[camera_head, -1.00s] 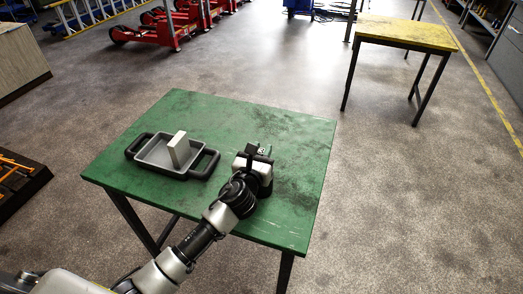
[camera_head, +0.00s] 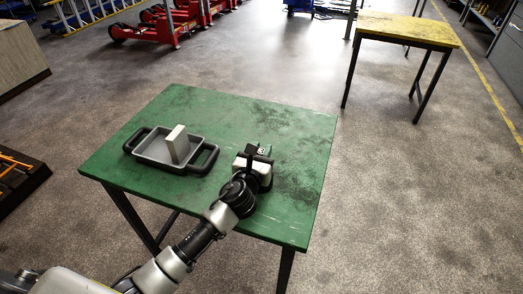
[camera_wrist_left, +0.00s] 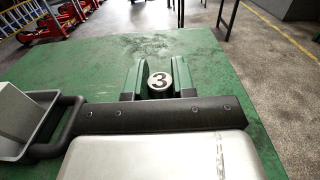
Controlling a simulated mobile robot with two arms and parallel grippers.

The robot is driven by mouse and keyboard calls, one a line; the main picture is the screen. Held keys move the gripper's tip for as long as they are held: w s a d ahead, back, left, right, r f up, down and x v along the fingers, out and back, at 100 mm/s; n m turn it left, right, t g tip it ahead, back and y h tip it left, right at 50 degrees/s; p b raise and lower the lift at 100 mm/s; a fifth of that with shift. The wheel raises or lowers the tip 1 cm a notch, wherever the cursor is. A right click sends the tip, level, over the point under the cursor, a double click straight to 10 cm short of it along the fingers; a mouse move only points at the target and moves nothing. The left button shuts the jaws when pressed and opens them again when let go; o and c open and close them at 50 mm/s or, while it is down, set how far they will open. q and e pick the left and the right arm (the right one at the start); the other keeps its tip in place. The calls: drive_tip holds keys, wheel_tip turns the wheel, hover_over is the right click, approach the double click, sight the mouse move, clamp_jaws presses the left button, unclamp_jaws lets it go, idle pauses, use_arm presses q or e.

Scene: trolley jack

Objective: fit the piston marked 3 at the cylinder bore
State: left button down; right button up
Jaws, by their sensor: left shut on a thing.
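The piston marked 3 (camera_wrist_left: 160,82) shows its round, light end face with a black 3 in the left wrist view. It sits between the two fingers of my left gripper (camera_wrist_left: 159,86), which is shut on it. In the head view the left gripper (camera_head: 259,153) is over the right part of the green table, with the small marked face of the piston (camera_head: 262,150) at its tip. I cannot make out the cylinder bore in either view. My right gripper is not in view.
A grey tray with black handles (camera_head: 143,159) stands on the green table (camera_head: 225,112), left of my gripper, with a pale upright block (camera_head: 177,144) in it. The table's back and right are clear. A yellow-topped table (camera_head: 405,29) stands behind, right.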

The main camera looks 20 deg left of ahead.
use_arm(q)
drive_tip(key=shift+f+b, duration=0.9)
drive_tip(key=shift+f, duration=0.2)
drive_tip(key=c, duration=0.9)
unclamp_jaws()
drive_tip(key=shift+o, duration=0.2)
drive_tip(key=shift+s, duration=0.1)
drive_tip(key=s, duration=1)
drive_tip(key=shift+s+a+b, duration=0.15)
drive_tip(key=shift+s+b, duration=0.2)
drive_tip(key=shift+b, duration=0.1)
